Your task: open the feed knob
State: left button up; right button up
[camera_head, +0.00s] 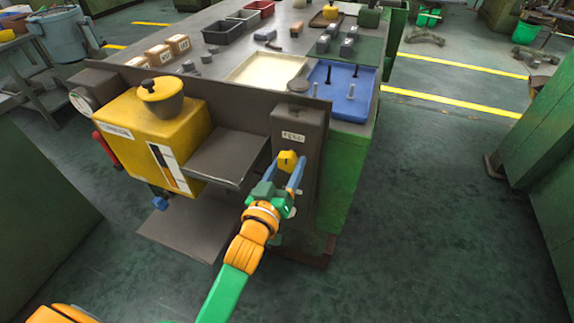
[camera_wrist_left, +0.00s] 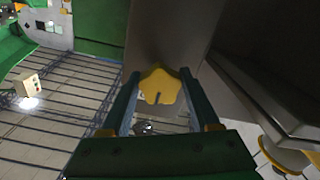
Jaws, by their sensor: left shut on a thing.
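The feed knob (camera_head: 287,160) is a yellow lobed knob on the front of a dark grey box (camera_head: 299,125) with a "FEED" label above it. My left gripper (camera_head: 288,172) has its two blue fingers on either side of the knob and is shut on it. In the left wrist view the knob (camera_wrist_left: 160,86) sits between the two fingertips (camera_wrist_left: 159,84), with a dark mark on its face. My right gripper is not in view.
A yellow box (camera_head: 150,130) with a lidded yellow pot on top stands left of the feed box. A grey shelf (camera_head: 226,157) juts out between them. The bench behind holds a blue tray (camera_head: 345,92), a cream tray (camera_head: 268,72) and small blocks. Floor at the right is clear.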

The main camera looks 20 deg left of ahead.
pick_arm(q)
jog(key=m+p, duration=0.1)
jog(key=m, duration=0.2)
jog(key=shift+a+r+p, duration=0.1)
jog(key=shift+p, duration=0.3)
jog(key=m+p, duration=0.1)
jog(key=m, duration=0.4)
jog(key=shift+a+m+p, duration=0.1)
jog(key=shift+m+p, duration=0.25)
jog(key=shift+m, duration=0.05)
jog(key=m, duration=0.4)
jog(key=shift+a+m+p, duration=0.1)
jog(key=shift+m+p, duration=0.2)
jog(key=shift+p, duration=0.1)
jog(key=m, duration=0.4)
jog(key=shift+r, duration=0.1)
jog(key=shift+m, duration=0.3)
jog(key=o, duration=1.4)
